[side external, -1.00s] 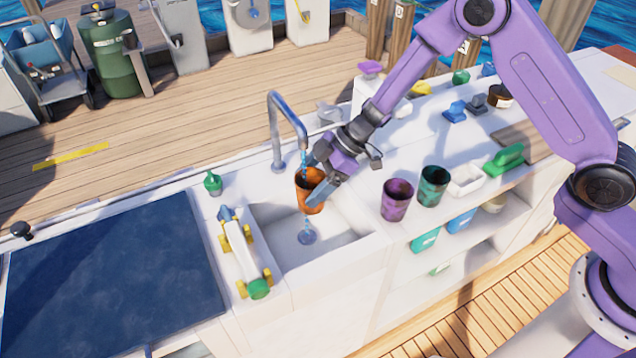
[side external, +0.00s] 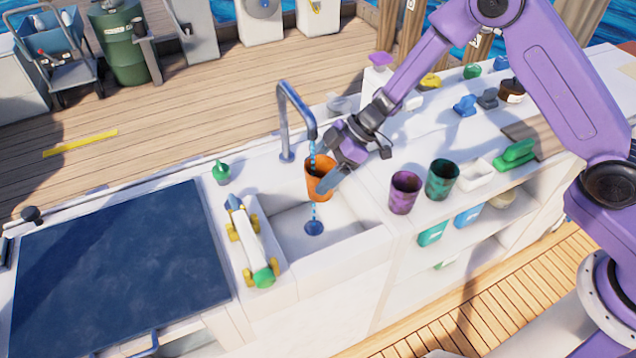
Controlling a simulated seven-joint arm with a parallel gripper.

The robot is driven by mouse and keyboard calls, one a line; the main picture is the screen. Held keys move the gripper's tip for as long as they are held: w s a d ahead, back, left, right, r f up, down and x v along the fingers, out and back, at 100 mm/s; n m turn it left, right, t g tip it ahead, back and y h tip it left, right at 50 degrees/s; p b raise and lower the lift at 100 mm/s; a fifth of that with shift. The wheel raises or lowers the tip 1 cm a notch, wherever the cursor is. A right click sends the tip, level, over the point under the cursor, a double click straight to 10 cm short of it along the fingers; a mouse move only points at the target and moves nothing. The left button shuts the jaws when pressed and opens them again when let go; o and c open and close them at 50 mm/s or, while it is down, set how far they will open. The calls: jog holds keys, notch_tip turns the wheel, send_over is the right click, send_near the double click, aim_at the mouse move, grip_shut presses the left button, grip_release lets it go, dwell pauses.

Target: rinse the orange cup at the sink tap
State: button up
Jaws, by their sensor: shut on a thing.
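The orange cup (side external: 319,181) is held above the sink basin (side external: 345,226), under the grey curved tap (side external: 283,120). My gripper (side external: 335,172) is shut on the cup from its right side. The cup looks close to upright. Blue water runs from the tap's mouth into the cup's opening. More blue water shows below the cup, falling to the dark round drain (side external: 313,228). The far side of the cup and part of the fingers are hidden.
A purple cup (side external: 404,193) and a teal cup (side external: 442,180) stand on the counter right of the sink. A white board-like thing with yellow wheels (side external: 248,243) lies left of the basin. A small green bottle (side external: 221,173) stands behind it. A dark blue panel (side external: 120,265) fills the left.

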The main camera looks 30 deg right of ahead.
dwell(0.5)
jog(key=shift+s+a, duration=0.25)
jog(key=shift+a, duration=0.15)
jog(key=s+d, duration=0.4)
jog(key=s, duration=0.3)
dwell(0.8)
dwell(1.2)
jog(key=s+d+r, duration=0.2)
jog(key=s+r, duration=0.2)
jog(key=shift+s+d, duration=0.15)
jog(key=shift+s, duration=0.05)
dwell(0.8)
